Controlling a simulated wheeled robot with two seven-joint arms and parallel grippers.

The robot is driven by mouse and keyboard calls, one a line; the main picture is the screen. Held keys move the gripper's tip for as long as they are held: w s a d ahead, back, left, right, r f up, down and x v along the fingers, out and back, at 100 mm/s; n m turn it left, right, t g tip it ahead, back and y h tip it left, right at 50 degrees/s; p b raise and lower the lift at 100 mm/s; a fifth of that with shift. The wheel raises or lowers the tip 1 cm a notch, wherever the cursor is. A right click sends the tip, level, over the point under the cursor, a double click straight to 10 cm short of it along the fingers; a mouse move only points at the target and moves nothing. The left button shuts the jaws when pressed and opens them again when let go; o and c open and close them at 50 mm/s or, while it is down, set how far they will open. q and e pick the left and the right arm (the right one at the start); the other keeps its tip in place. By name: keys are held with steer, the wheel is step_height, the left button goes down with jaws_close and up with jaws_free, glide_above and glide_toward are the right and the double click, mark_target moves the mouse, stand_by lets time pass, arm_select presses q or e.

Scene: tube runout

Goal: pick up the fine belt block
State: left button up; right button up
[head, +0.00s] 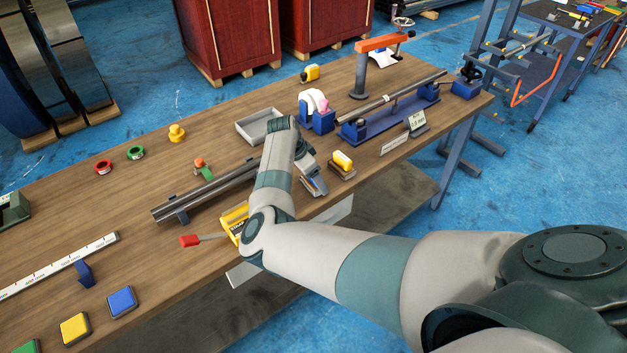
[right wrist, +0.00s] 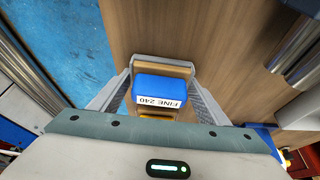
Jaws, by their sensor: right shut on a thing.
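The fine belt block (right wrist: 160,90) is blue with a white label reading "FINE 240", upside down in the right wrist view. It sits between the two fingers of my right gripper (right wrist: 158,92), which is shut on it. In the head view my right gripper (head: 314,180) points down near the table's front edge, and the arm hides part of that spot. I cannot tell whether the block touches the table. My left gripper is not in view.
A yellow-topped block (head: 342,160) stands close to the right of my gripper. A steel tube (head: 205,193) lies to its left, and a grey tray (head: 258,126) is behind. A blue fixture (head: 390,115) with a rod is farther right.

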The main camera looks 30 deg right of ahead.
steer(key=shift+r, duration=0.15)
steer(key=shift+r+b, duration=0.45)
steer(key=shift+r, duration=0.1)
step_height(320, 180, up, 2)
steer(key=shift+r+b, duration=0.2)
steer(key=shift+b, duration=0.45)
steer(key=s+d+r+b, duration=0.3)
steer(key=s+d+r, duration=0.4)
steer(key=s, duration=0.2)
steer(key=shift+d+r, duration=0.15)
steer(key=shift+d, duration=0.1)
steer(key=shift+o, duration=1)
steer(key=shift+s, duration=0.1)
